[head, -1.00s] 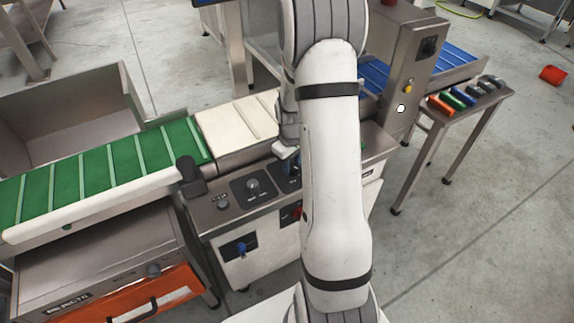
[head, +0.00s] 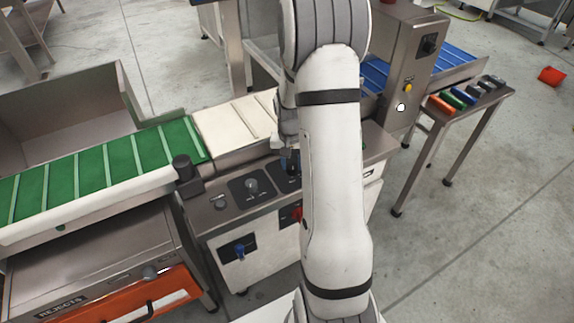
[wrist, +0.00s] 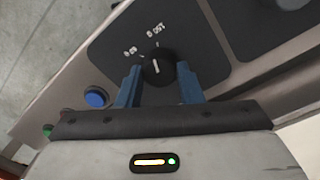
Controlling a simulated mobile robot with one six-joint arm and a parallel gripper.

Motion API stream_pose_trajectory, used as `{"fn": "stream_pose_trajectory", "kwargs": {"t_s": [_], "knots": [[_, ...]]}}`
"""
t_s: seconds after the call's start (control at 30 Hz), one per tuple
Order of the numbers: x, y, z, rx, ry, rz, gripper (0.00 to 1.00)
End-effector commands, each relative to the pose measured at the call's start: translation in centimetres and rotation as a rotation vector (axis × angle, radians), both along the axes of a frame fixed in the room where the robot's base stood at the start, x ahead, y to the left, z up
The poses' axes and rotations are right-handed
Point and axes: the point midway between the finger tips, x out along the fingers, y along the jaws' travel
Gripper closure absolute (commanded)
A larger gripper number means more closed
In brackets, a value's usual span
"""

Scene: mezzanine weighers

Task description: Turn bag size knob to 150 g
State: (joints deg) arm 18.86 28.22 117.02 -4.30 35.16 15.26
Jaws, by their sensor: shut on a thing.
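The bag size knob (wrist: 157,66) is a black round knob on a dark panel, seen in the wrist view. My gripper (wrist: 159,82) has its two blue fingers on opposite sides of this knob and is shut on it. The knob's white pointer line is nearly upright in the picture, toward the upper label, which reads upside down as 150 g (wrist: 156,30). A second label, seemingly 80 g (wrist: 132,51), is to its left. In the head view my gripper (head: 291,165) is at the console panel, and my arm hides much of it.
A blue button (wrist: 96,97) is left of the knob in the wrist view. In the head view, another knob (head: 252,185) sits on the console left of my gripper. A green belt (head: 95,170) runs left, and a side table (head: 470,98) stands right.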

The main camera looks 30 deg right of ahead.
Motion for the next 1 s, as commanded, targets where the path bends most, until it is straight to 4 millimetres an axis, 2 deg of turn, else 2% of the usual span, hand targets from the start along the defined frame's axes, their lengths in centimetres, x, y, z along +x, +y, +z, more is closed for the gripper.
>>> {"fn": "stream_pose_trajectory", "kwargs": {"t_s": [0.03, 0.4, 0.87, 0.9, 1.0], "knots": [[-0.52, 0.14, -0.43, 0.005, 0.016, -0.029, 0.9], [-0.53, 0.17, -0.39, 0.005, 0.017, -0.157, 0.9], [-0.52, 0.23, -0.38, 0.005, 0.018, -0.169, 0.9], [-0.52, 0.23, -0.38, 0.005, 0.018, -0.169, 0.66], [-0.43, 0.2, -0.33, 0.004, 0.014, -0.169, 0.58]]}}
